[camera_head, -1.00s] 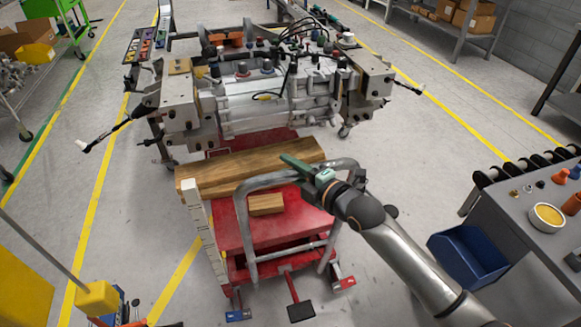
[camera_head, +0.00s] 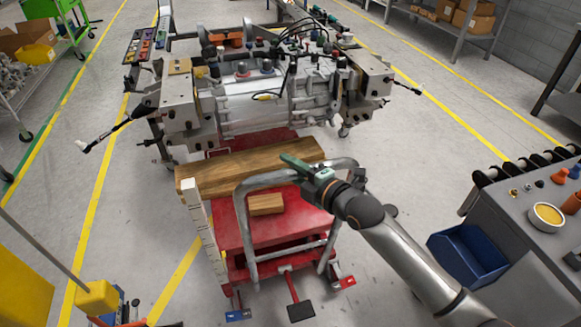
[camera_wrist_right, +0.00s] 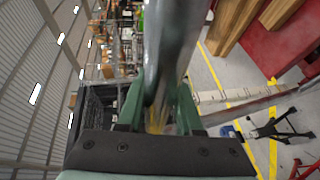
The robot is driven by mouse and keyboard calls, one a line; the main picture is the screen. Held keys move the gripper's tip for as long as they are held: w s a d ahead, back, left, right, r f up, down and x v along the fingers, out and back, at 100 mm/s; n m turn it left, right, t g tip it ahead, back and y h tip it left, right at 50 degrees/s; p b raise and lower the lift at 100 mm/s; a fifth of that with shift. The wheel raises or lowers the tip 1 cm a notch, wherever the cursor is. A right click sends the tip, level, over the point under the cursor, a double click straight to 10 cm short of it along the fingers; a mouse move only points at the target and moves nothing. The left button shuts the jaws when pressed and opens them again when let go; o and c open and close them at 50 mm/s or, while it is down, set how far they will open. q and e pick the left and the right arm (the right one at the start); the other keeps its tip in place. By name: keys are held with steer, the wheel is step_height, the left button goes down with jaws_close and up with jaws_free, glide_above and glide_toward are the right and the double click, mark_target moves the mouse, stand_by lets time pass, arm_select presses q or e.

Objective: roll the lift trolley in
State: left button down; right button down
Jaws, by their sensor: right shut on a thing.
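The red lift trolley (camera_head: 232,222) stands in the middle of the head view, with a grey tubular push handle (camera_head: 241,230) at its near end. Wooden beams (camera_head: 250,167) and a small wooden block (camera_head: 266,204) lie on its deck. Its far end meets the chassis fixture (camera_head: 262,100), which carries a large silver unit. My right gripper (camera_head: 303,167) is shut on the handle's top bar near its right bend. In the right wrist view the green fingers (camera_wrist_right: 160,108) sit on both sides of the grey handle tube (camera_wrist_right: 172,50). My left gripper is out of view.
A grey workbench (camera_head: 530,225) with a blue bin (camera_head: 468,255) stands at the right. A white graduated post (camera_head: 202,228) rises at the trolley's left side. A yellow block with a pole (camera_head: 97,297) stands at lower left.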

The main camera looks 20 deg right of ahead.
steer(key=w, duration=0.3)
steer(key=shift+w+a+b, duration=0.1)
steer(key=shift+w+b, duration=0.05)
steer(key=shift+b, duration=0.15)
steer(key=c, duration=0.8)
jaws_free()
steer(key=shift+s, duration=0.2)
steer(key=shift+o, duration=1.1)
steer(key=v, duration=1.2)
steer(key=shift+s+d, duration=0.2)
steer(key=shift+d, duration=0.05)
